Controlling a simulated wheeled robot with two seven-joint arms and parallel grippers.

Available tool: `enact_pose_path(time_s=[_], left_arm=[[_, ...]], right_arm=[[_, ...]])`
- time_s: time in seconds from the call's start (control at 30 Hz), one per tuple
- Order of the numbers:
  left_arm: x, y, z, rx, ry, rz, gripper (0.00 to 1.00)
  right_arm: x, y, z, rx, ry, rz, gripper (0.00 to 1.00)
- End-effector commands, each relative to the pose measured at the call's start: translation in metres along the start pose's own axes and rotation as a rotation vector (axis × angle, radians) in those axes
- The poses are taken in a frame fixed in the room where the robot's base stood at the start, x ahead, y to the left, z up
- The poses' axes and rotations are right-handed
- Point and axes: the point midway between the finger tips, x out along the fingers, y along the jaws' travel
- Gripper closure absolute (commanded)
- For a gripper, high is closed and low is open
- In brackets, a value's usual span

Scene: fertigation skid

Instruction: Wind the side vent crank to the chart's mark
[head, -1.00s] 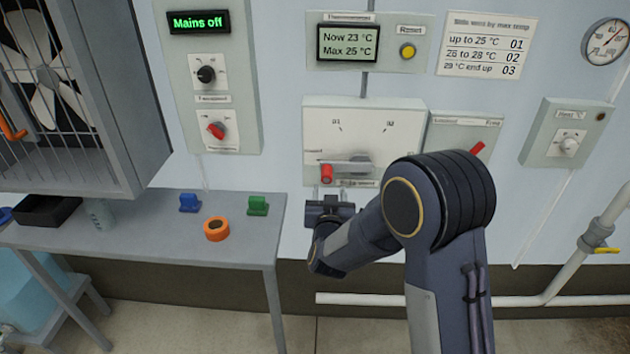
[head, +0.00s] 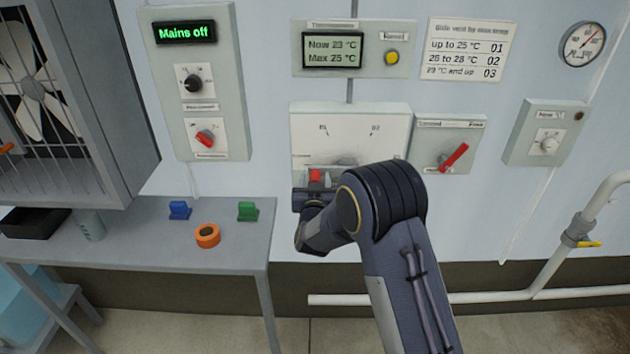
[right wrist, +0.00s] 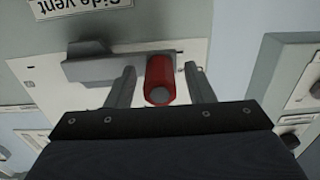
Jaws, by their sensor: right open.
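The side vent crank panel (head: 360,121) is a pale plate on the wall with marks 01 and 02 on its upper part. The crank's red knob (head: 315,177) is at the panel's lower left. In the right wrist view the red knob (right wrist: 160,82) stands between the two fingers of my right gripper (right wrist: 158,90), with gaps on both sides. The grey crank arm (right wrist: 105,68) lies to the left of the knob. My right gripper (head: 314,192) is open. The chart (head: 466,50) reads up to 25 °C 01, 26 to 28 °C 02. The thermometer display (head: 333,50) reads Now 23 °C, Max 25 °C.
A neighbouring panel with a red lever (head: 454,157) is close on the right. A yellow button (head: 391,58) is above. The table (head: 150,240) at left holds blue and green pieces and an orange ring (head: 207,236). A pipe runs at the lower right.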

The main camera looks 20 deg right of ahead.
Motion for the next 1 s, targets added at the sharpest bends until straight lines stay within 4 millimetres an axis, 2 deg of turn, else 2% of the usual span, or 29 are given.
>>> enact_pose_path(time_s=[0.07, 0.4, 0.77, 1.0], left_arm=[[0.000, 0.000, 0.000, 0.000, 0.000, 0.000, 0.64], [0.000, 0.000, 0.000, 0.000, 0.000, 0.000, 0.64], [0.005, -0.002, 0.002, 0.000, 0.000, 0.000, 0.64], [0.022, -0.010, 0.011, 0.000, 0.000, 0.000, 0.64]], right_arm=[[0.000, 0.000, 0.000, 0.000, 0.000, 0.000, 0.56], [0.000, 0.000, 0.000, 0.000, 0.000, 0.000, 1.00], [0.000, 0.000, -0.001, 0.026, 0.001, 0.000, 1.00], [0.000, 0.002, -0.009, 0.144, 0.003, 0.001, 1.00]])
